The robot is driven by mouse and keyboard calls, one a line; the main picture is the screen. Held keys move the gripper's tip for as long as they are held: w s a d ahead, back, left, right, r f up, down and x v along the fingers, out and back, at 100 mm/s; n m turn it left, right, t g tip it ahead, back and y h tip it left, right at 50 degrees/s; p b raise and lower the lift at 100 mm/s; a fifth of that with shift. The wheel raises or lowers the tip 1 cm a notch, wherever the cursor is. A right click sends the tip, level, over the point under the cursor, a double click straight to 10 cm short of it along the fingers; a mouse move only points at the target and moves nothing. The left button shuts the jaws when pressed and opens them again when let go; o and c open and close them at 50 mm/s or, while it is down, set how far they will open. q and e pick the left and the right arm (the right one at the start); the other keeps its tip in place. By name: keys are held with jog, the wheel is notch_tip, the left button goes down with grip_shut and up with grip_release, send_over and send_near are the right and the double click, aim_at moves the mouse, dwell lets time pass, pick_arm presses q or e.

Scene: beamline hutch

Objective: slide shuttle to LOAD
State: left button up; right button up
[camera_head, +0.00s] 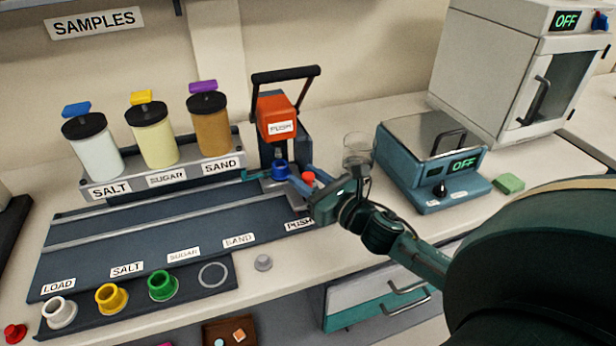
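The shuttle (272,189) sits at the right end of the dark rail board (150,232), at the PUSH mark under the orange-headed press (277,118). A blue cup (280,170) is on it, and a red knob (308,178) shows at its right side. The LOAD label (58,286) is at the board's left end. My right gripper (312,198) is at the shuttle's right side, close to the red knob. Its fingertips are small and partly hidden, so I cannot tell whether they grip anything. My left gripper is out of view.
Salt (97,152), sugar (155,140) and sand (210,125) dispensers stand behind the rails. White (60,311), yellow (111,297) and green (162,284) cups stand in front. The rails left of the shuttle look clear.

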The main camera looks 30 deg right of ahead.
jog(key=shift+c, duration=0.3)
grip_shut()
dwell(0.3)
